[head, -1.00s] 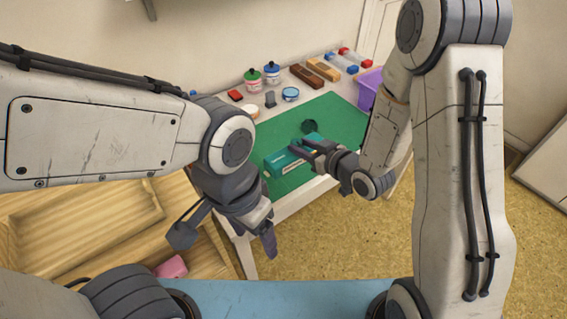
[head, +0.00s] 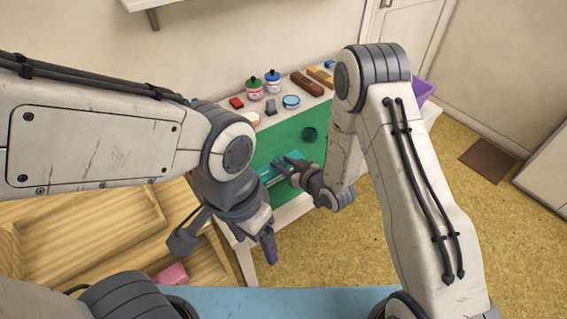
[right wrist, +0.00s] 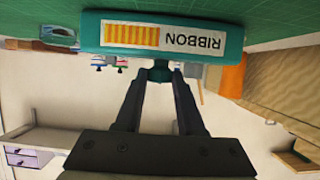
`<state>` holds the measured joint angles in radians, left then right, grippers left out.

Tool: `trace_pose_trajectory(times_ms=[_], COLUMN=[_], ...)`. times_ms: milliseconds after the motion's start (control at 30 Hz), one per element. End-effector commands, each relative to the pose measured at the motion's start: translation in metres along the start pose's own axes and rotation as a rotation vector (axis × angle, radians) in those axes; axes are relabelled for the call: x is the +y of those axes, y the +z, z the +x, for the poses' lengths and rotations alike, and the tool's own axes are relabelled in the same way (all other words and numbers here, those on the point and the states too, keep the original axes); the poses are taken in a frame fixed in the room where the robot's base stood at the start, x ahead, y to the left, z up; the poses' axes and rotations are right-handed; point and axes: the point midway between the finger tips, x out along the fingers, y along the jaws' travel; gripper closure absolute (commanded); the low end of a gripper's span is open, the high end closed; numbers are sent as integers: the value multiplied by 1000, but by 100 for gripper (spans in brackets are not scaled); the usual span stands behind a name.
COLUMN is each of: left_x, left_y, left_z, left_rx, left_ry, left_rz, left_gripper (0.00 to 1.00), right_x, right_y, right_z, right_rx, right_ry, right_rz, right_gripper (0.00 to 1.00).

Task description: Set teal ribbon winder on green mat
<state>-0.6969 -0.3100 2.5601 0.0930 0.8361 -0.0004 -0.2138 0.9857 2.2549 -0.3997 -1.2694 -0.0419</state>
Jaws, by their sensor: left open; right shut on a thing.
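The teal ribbon winder (right wrist: 232,38) has a knob and a label reading "RIBBON". My right gripper (right wrist: 160,72) is shut on its knob in the right wrist view. In the head view the winder (head: 268,176) is over the near part of the green mat (head: 283,137), partly covered by my right gripper (head: 287,166). I cannot tell whether its underside touches the mat. The mat also shows close beside the winder in the right wrist view (right wrist: 35,12). My left gripper (head: 267,236) is open and empty, in front of the table's near edge.
Bottles (head: 272,82), a blue-lidded tin (head: 291,102) and a brown block (head: 307,84) line the back. A purple bin (head: 422,90) is at the right, a wooden tray (head: 90,225) at lower left.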

Motion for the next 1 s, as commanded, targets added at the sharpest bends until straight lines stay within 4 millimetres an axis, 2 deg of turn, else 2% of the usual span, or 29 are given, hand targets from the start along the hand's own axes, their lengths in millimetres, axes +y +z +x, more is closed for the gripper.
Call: trace_pose_trajectory(times_ms=[200,233,267,300,733,867,1000], left_x=[0,0,0,0,0,0,-1], left_y=[0,0,0,0,0,0,1], left_z=[5,4,3,3,1,5,11], left_rx=[0,0,0,0,0,0,0], left_ry=[0,0,0,0,0,0,0], left_rz=[0,0,0,0,0,0,0], left_gripper=[27,27,27,27,27,27,27], right_x=[0,0,0,0,0,1,1], right_y=[5,3,3,3,0,1,1], right_z=[2,1,1,1,-5,-27,-61], right_rx=[1,0,0,-1,-2,-2,-1], right_ry=[0,0,0,0,0,2,3], right_rz=[0,0,0,0,1,3,3], right_gripper=[100,51,39,32,32,32,32])
